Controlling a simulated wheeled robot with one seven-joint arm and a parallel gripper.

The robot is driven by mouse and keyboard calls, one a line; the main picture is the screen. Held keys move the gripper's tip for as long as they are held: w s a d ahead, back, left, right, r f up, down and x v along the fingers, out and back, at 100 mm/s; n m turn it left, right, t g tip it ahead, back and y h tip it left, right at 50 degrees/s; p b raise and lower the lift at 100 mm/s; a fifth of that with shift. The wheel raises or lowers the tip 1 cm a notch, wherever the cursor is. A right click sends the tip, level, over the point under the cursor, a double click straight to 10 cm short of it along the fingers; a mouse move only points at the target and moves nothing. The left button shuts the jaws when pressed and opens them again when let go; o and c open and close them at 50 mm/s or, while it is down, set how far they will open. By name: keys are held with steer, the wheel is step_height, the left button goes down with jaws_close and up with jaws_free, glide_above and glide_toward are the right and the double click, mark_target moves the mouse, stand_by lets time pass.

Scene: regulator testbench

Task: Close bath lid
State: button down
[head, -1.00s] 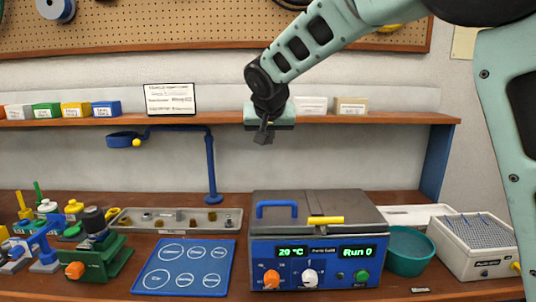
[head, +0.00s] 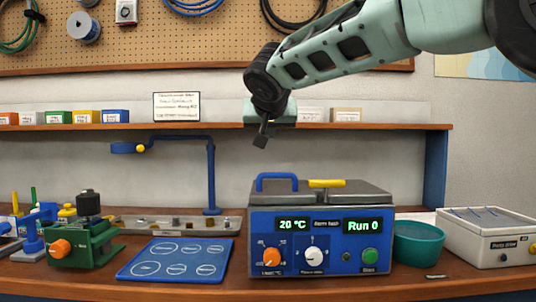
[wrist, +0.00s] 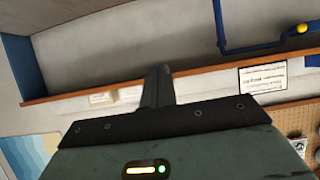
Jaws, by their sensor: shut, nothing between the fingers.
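The bath (head: 312,226) is a blue box on the bench, with "20 °C" and "Run 0" on its front. Its grey lid top (head: 350,192) lies flat on the box, and I see no open gap from this low angle. A blue handle (head: 277,177) stands on the left part of the top. A yellow bar (head: 327,183) lies near its middle. My gripper (head: 262,138) is shut and empty, hanging above the bath's left part, apart from it. Its shut fingers also show in the wrist view (wrist: 157,86), with the wall and shelf beyond.
A blue lamp-like stand (head: 211,175) rises behind the bath's left. A blue mat (head: 177,260) with circles and a green fixture (head: 87,240) lie left. A teal bowl (head: 418,243) and a white box (head: 488,238) stand right. A shelf (head: 390,126) runs behind my gripper.

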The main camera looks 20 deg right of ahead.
mark_target(269, 194)
steer(key=shift+s+a+f+t+h+b, duration=0.25)
steer(key=shift+s+f+t+b, duration=0.45)
steer(key=shift+b, duration=2.7)
steer(key=shift+s+a+f+t+h+b, duration=0.25)
steer(key=shift+s+f+b, duration=0.7)
steer(key=shift+b, duration=2.4)
steer(key=f+t+b, duration=0.1)
steer(key=b, duration=0.3)
steer(key=s+f+t+b, duration=0.1)
steer(key=b, duration=0.3)
steer(key=shift+s+a+f+b, duration=0.1)
steer(key=shift+s+a+b, duration=0.1)
steer(key=shift+a+b, duration=0.15)
steer(key=f+b, duration=0.1)
steer(key=b, duration=0.2)
steer(key=s+f+t+b, duration=0.1)
steer(key=b, duration=0.3)
steer(key=shift+s+a+t+h, duration=0.15)
steer(key=shift+s+t+h, duration=0.1)
steer(key=shift+h, duration=0.15)
steer(key=f+b, duration=0.1)
steer(key=b, duration=0.3)
steer(key=shift+s+a+f, duration=0.1)
steer(key=shift+s, duration=0.3)
steer(key=shift+a+f+b, duration=0.15)
steer(key=shift+f+b, duration=0.05)
steer(key=shift+b, duration=0.2)
